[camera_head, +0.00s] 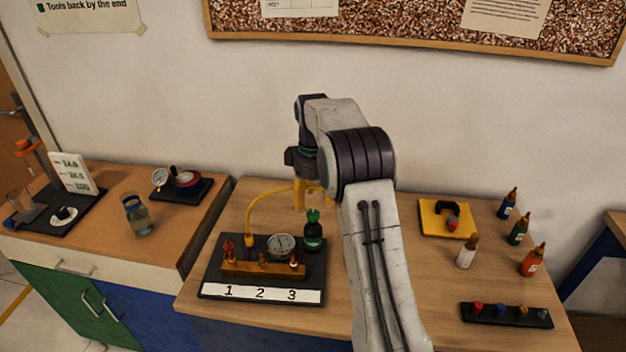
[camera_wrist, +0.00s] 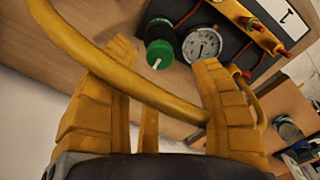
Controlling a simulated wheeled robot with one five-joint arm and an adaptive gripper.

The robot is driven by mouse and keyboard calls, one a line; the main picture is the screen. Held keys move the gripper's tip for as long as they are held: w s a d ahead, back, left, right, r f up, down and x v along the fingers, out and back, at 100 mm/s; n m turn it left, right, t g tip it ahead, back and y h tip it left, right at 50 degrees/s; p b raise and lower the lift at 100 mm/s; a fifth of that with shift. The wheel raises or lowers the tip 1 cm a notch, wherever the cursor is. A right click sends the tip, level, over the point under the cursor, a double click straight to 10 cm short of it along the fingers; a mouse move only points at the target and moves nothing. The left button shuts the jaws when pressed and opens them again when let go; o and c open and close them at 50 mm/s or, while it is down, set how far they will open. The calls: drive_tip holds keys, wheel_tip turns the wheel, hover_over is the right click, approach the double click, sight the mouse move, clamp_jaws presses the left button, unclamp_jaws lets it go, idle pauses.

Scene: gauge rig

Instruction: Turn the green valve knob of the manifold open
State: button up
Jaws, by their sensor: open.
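The green valve knob (camera_head: 313,215) tops a dark green body at the back right of the black manifold board (camera_head: 214,283). In the wrist view the knob (camera_wrist: 158,56) shows a pale line on its face. A round dial gauge (camera_head: 281,244) stands beside it. My gripper (camera_head: 313,201) is open, its yellow fingers pointing down behind and above the knob in the head view. In the wrist view the knob appears between the fingertips (camera_wrist: 164,58), beyond them; no contact is visible. A yellow hose (camera_head: 258,203) arches from the board toward my gripper and crosses the left finger in the wrist view.
Several red- and orange-topped fittings stand on the brass-coloured bar (camera_head: 262,270) behind labels 1, 2, 3. A jar (camera_head: 138,214) stands on the left bench.

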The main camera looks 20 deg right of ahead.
sight(313, 213)
wheel_tip(313, 213, up, 7)
drive_tip(key=shift+f, duration=0.15)
idle(0.4)
